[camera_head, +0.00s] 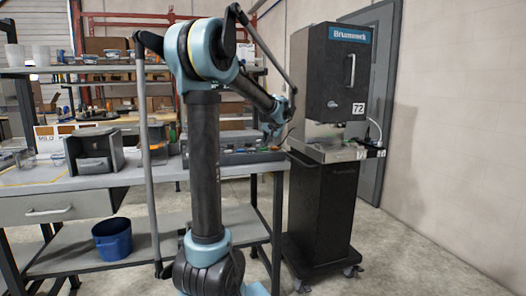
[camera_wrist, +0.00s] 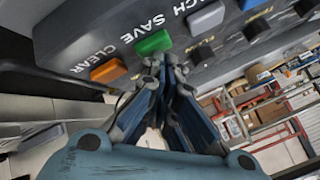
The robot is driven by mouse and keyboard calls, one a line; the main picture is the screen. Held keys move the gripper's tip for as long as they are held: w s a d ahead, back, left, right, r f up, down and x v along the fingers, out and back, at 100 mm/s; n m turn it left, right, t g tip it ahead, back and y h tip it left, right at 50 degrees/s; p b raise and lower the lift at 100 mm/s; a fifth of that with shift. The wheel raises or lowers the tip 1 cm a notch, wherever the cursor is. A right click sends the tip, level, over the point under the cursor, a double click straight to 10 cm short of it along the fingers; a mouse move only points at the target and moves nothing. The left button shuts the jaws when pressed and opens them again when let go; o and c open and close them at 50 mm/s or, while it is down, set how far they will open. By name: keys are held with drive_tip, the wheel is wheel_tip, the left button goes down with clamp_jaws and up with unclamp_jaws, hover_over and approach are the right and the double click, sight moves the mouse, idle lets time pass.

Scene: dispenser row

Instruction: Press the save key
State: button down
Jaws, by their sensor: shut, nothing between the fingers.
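In the wrist view, a dark panel carries a row of keys. The green key (camera_wrist: 153,42) has the label SAVE beside it. In the head view my gripper is small and mostly hidden near the dark cabinet, and the key labels cannot be read.
A tall dark cabinet (camera_head: 325,75) on a wheeled base stands right of the workbench (camera_head: 60,183). A dark box-like holder (camera_head: 95,150) is on the bench, and a blue bucket (camera_head: 112,240) is on the lower shelf. Floor is clear at the right.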

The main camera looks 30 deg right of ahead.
drive_tip(key=shift+f, duration=0.2)
drive_tip(key=shift+r, duration=0.15)
idle(0.5)
drive_tip(key=shift+r, duration=0.75)
drive_tip(key=shift+r, duration=2.5)
